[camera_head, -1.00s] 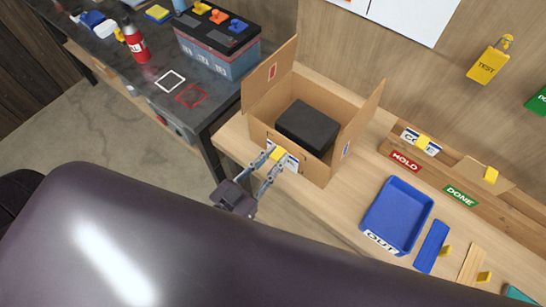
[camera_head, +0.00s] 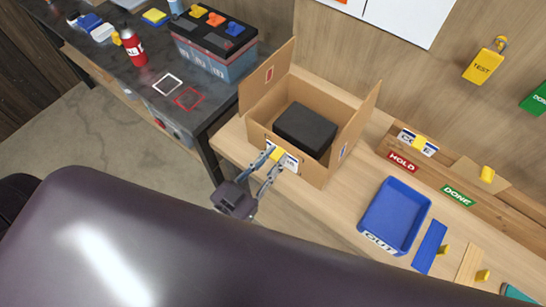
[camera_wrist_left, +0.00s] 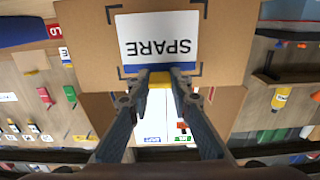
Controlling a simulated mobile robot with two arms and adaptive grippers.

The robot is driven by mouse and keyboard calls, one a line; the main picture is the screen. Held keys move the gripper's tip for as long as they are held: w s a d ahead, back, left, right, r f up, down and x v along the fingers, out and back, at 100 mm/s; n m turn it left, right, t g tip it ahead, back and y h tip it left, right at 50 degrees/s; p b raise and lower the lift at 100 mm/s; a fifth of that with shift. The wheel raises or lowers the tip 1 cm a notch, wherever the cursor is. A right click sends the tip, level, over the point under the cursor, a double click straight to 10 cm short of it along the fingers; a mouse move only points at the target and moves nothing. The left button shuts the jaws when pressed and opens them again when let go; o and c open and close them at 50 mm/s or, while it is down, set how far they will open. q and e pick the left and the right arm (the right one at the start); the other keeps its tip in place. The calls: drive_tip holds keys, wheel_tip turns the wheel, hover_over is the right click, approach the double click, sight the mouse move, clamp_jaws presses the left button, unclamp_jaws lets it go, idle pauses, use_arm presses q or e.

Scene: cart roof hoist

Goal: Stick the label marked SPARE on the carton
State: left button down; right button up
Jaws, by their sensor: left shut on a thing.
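The carton (camera_head: 314,172) stands open on the wooden bench with its flaps up and a black block (camera_head: 306,127) inside. My left gripper (camera_head: 271,158) is shut on the yellow tab (camera_head: 278,154) of the SPARE label (camera_head: 291,162), at the carton's near side. In the left wrist view the white label (camera_wrist_left: 158,38) with its blue edge reads SPARE upside down. It lies inside the black corner marks on the carton face (camera_wrist_left: 228,40). I cannot tell whether it touches the cardboard. My right gripper is not in view.
A blue tray (camera_head: 395,215) stands on the bench to the right, with HOLD (camera_head: 402,162) and DONE (camera_head: 458,196) plates behind it. The dark table at left bears a battery (camera_head: 215,45) and a red bottle (camera_head: 134,50). Bare bench lies between carton and tray.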

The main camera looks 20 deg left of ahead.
use_arm(q)
drive_tip(key=shift+w+d, duration=0.1)
drive_tip(key=shift+w, duration=0.15)
idle(0.8)
idle(0.4)
drive_tip(key=c, duration=1.7)
unclamp_jaws()
drive_tip(key=shift+o, duration=0.4)
drive_tip(key=o, duration=0.4)
drive_tip(key=shift+o, duration=0.2)
drive_tip(key=p+v, duration=0.2)
drive_tip(key=v, duration=0.5)
